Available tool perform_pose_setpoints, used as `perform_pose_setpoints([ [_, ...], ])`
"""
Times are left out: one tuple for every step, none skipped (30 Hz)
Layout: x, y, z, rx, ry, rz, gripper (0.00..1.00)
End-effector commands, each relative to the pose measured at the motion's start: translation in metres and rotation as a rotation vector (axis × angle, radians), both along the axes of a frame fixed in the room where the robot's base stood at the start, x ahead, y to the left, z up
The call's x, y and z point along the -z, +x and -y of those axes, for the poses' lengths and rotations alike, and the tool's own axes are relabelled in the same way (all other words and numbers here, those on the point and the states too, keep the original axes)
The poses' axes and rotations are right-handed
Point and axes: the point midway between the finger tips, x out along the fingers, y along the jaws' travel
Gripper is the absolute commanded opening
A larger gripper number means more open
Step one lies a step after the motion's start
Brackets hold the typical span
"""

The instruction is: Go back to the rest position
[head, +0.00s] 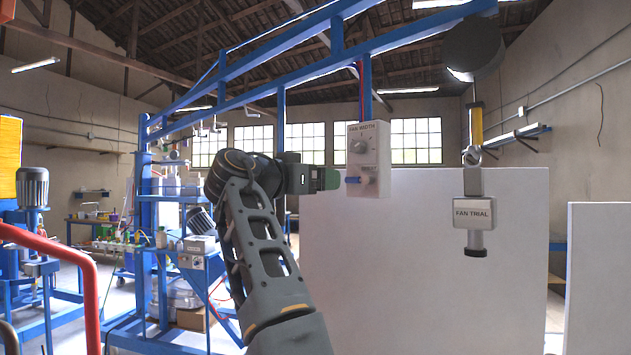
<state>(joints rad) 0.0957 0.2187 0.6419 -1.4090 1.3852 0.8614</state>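My arm rises from the bottom middle and bends right at its top. My gripper (332,179) is at its end, right at the left edge of the grey "FAN WIDTH" control box (379,151). Its green fingertip area lies close to a blue piece (353,180) at the lower left of the box. I cannot tell whether they touch. The fingers are seen from the side and are small, so their opening does not show.
A "FAN TRIAL" unit (474,213) hangs at the right before a large white panel (420,270). A blue beam frame (281,120) spans overhead. A red pipe (88,275) and a blue equipment rack (143,200) stand at the left.

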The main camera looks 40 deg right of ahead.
Motion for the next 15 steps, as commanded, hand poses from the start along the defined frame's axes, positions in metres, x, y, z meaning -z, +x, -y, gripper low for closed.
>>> perform_pose_setpoints([
  [-0.0001, 0.0, 0.0001, 0.0, 0.0, 0.0, 0.89],
  [-0.0001, 0.0, 0.0001, 0.0, 0.0, 0.0, 0.89],
  [0.0, 0.0, 0.0001, 0.0, 0.0, 0.0, 0.89],
  [-0.0001, 0.0, 0.0001, 0.0, 0.0, 0.0, 0.89],
  [0.0, 0.0, 0.0002, 0.0, 0.0, 0.0, 0.89],
  [-0.0001, 0.0, 0.0002, 0.0, 0.0, 0.0, 0.89],
  [0.0, 0.0, 0.0002, 0.0, 0.0, 0.0, 0.89],
  [0.0, 0.0, 0.0002, -0.001, 0.0, 0.0, 0.89],
  [0.0, 0.0001, 0.0002, -0.001, 0.0, 0.0, 0.89],
  [0.0, 0.0001, 0.0002, -0.001, 0.0, 0.0, 0.89],
  [0.0, 0.0001, 0.0002, -0.001, 0.0, -0.002, 0.89],
  [0.0, 0.0001, 0.0002, -0.001, -0.002, -0.01, 0.89],
  [-0.0003, 0.0004, 0.0001, -0.002, -0.004, -0.023, 0.89],
  [-0.0009, 0.0014, 0.0, -0.008, -0.011, -0.042, 0.89],
  [0.0006, 0.0064, -0.0008, -0.034, -0.013, -0.08, 0.89],
])
